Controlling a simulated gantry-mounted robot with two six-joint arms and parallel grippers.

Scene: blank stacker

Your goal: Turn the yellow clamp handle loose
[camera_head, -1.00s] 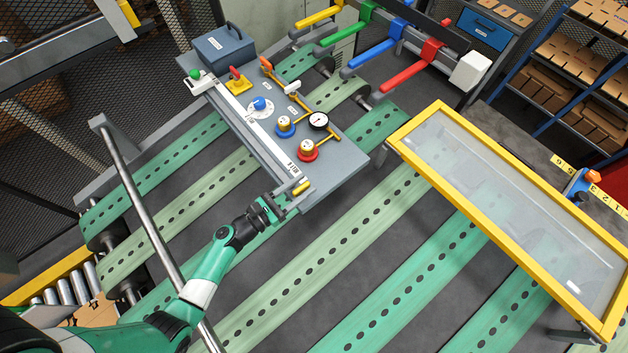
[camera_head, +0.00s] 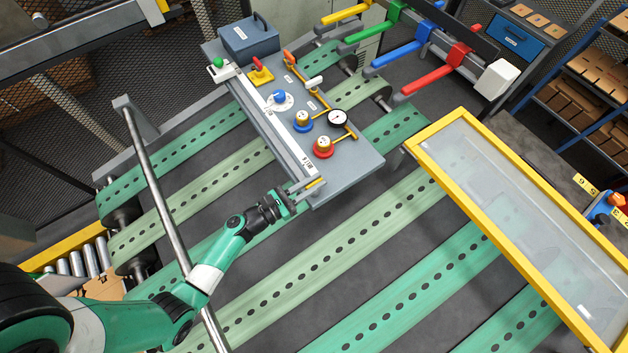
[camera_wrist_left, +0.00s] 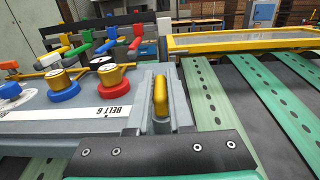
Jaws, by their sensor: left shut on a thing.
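The yellow clamp handle (camera_head: 315,183) sits at the near end of the grey control panel (camera_head: 352,170), beside the long white strip marked "BELT 6". In the left wrist view the handle (camera_wrist_left: 160,96) stands upright, lengthwise between the grey fingers. My left gripper (camera_head: 300,191) reaches it from the lower left and is shut on it. In the left wrist view the fingers (camera_wrist_left: 160,110) flank the handle, and its lower end is hidden. My right gripper is not in view.
A red-based knob (camera_head: 323,147), a blue-based knob (camera_head: 302,121) and a gauge (camera_head: 337,118) stand on the panel near the handle. A steel rail (camera_head: 155,185) crosses by my left arm. A yellow-framed clear panel (camera_head: 425,135) is at right. Green perforated belts run below.

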